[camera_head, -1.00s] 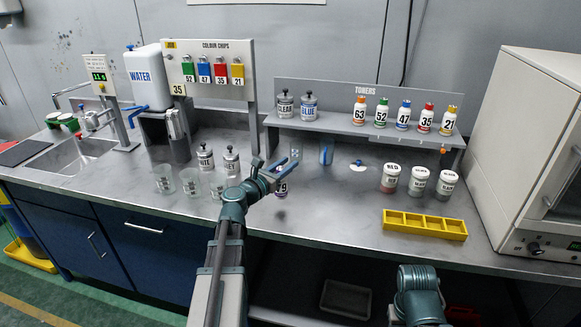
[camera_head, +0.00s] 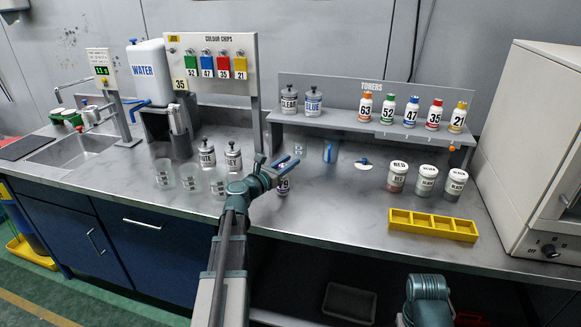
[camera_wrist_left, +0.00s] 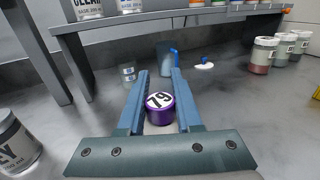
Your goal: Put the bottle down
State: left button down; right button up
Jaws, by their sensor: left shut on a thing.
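The bottle (camera_head: 283,187) marked 79 is small, with a purple and white top. My left gripper (camera_head: 278,166) is shut on it, above the front part of the metal counter (camera_head: 330,214). In the left wrist view the bottle's round top (camera_wrist_left: 160,107) sits between the two blue fingers (camera_wrist_left: 158,84), with 79 facing the camera. The fingers and wrist hide part of its body. I cannot tell whether its base touches the counter. My right gripper is out of view; only part of that arm shows at the bottom.
Several toner bottles (camera_head: 411,111) stand on the raised shelf (camera_head: 345,122). Glass beakers (camera_head: 191,178) and the grey-labelled canister (camera_head: 233,157) are to the left. Red, black and other jars (camera_head: 427,180) and a yellow tray (camera_head: 432,225) are to the right. Counter between bottle and tray is clear.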

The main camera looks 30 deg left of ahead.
pick_arm(q)
jog(key=shift+f, duration=0.15)
jog(key=c, duration=0.6)
grip_release()
jog(key=s, duration=0.4)
jog(key=s+a, duration=0.1)
jog(key=s, duration=0.3)
jog(key=s+a, duration=0.1)
jog(key=s, duration=0.3)
jog(key=shift+r, duration=0.25)
